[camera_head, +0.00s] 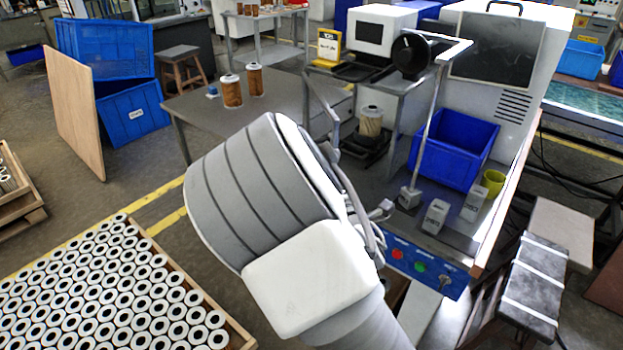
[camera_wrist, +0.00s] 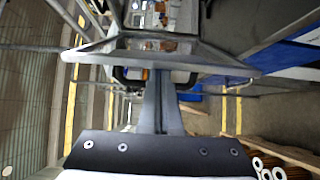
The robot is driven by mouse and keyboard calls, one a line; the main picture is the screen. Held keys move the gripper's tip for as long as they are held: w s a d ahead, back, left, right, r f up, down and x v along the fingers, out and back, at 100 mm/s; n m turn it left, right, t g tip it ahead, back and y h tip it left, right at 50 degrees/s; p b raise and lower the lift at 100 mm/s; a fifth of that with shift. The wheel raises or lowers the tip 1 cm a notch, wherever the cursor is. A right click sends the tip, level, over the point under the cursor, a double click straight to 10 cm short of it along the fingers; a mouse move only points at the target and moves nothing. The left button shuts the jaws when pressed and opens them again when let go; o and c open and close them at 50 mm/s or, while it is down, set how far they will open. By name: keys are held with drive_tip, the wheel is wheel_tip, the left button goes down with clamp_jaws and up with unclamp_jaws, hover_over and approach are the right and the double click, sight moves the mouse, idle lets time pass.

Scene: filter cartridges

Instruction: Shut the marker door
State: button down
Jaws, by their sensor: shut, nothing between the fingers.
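A pale metal frame (camera_head: 433,115) stands over the station behind my arm; it looks like the marker door's frame, but I cannot tell for certain. In the wrist view a grey frame (camera_wrist: 225,66) crosses just beyond my gripper (camera_wrist: 161,76). Black bars (camera_wrist: 188,79), perhaps a handle, show on both sides of the fingers. My gripper is shut and empty, close to this frame; I cannot tell whether it touches. In the head view my own arm hides the gripper and part of the station. A filter cartridge (camera_head: 371,120) stands in a black holder (camera_head: 366,143) there.
A blue bin (camera_head: 453,150) and a yellow cup (camera_head: 493,182) stand to the right. A control panel (camera_head: 422,267) with red and green buttons is at the front. A white cabinet (camera_head: 567,45) rises behind. Many cartridges fill a crate (camera_head: 165,258) at lower left.

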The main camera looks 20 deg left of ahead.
drive_tip(key=w+d+b, duration=0.5)
drive_tip(key=w+d, duration=0.6)
drive_tip(key=w, duration=0.1)
drive_tip(key=shift+w+d, duration=0.4)
